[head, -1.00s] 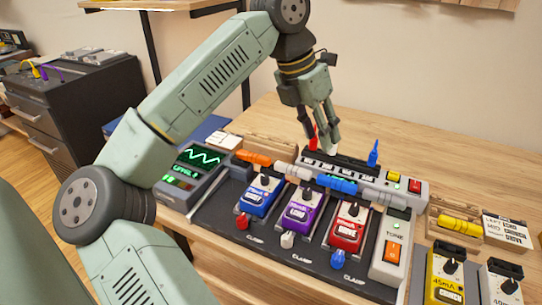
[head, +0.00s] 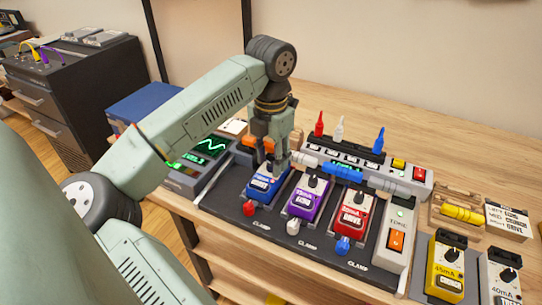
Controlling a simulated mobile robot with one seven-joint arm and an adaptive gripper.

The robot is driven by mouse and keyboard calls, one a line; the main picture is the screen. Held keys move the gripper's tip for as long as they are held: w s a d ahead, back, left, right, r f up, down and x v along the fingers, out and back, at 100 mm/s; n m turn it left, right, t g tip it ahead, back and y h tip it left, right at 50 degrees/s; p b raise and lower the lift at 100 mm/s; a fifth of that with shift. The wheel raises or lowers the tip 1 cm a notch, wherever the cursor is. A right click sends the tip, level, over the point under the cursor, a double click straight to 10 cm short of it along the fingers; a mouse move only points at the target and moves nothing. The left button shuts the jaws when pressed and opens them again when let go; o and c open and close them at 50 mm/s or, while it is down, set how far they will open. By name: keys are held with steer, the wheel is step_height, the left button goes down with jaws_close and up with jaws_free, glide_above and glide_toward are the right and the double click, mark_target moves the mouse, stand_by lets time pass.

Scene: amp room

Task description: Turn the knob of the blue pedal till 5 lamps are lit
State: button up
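The blue pedal (head: 264,186) stands at the left of the pedal row on the dark board, left of the purple pedal (head: 309,198). My gripper (head: 274,168) points down at the top of the blue pedal, where its knob sits. The fingers cover most of the knob, and I cannot tell whether they touch it or are closed around it. A level screen (head: 203,150) with a green wave and green lit text stands to the left, partly hidden by my arm. Its lamps are too small and too covered to count.
The red pedal (head: 353,212) and a tone unit with an orange switch (head: 396,241) stand to the right. A power strip (head: 400,175) with red, white and blue plugs lies behind. Yellow (head: 445,266) and grey pedals stand at the right.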

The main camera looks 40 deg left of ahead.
steer(key=shift+f, duration=0.25)
steer(key=shift+c, duration=0.4)
jaws_close()
